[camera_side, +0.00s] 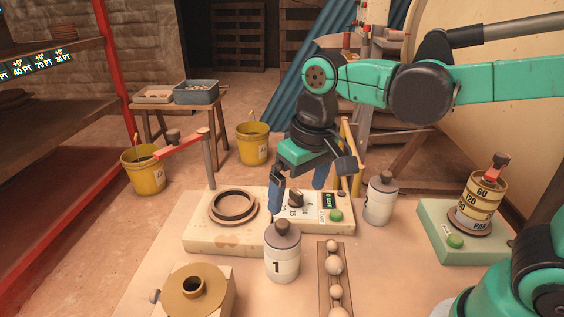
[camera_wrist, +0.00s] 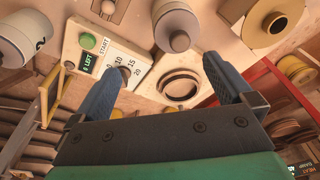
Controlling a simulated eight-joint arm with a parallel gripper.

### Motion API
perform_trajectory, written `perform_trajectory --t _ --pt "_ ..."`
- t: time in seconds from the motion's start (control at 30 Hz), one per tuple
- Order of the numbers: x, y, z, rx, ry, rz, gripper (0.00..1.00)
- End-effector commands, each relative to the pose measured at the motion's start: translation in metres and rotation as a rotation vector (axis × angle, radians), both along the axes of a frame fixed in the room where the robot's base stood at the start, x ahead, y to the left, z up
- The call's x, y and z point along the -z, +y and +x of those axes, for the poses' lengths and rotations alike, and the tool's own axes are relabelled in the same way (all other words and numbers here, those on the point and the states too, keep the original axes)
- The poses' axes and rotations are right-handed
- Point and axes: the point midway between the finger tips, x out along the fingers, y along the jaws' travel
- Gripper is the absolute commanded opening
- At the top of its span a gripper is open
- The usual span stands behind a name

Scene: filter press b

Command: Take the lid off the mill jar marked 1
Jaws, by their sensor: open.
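The mill jar marked 1 (camera_side: 283,262) stands upright on the table, pale with a black 1. Its grey lid (camera_side: 270,236) with a brown knob (camera_side: 282,226) is on top. In the wrist view the lid (camera_wrist: 172,20) and its knob (camera_wrist: 179,41) show at top centre, beyond the fingertips. My gripper (camera_side: 297,198) is open and empty, its two blue fingers apart, pointing down above the panel behind the jar. In the wrist view my gripper (camera_wrist: 163,66) has a finger on each side, with nothing between them held.
A cream panel (camera_side: 195,238) with a dial, green START button (camera_side: 336,215) and round ring (camera_side: 233,205) lies behind the jar. A second jar (camera_side: 381,203) stands at its right. A rack of balls (camera_side: 334,266) and a brown round fixture (camera_side: 194,290) flank the jar.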

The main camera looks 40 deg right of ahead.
Motion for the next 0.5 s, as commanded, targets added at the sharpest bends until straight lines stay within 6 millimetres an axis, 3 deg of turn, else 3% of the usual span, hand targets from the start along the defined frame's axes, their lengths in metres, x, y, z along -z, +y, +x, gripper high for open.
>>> perform_trajectory --t 0.2,0.5 --pt "0.003 0.024 0.007 -0.001 0.144 -0.032 1.0" --pt "0.029 0.026 0.007 0.001 0.16 -0.037 1.0"
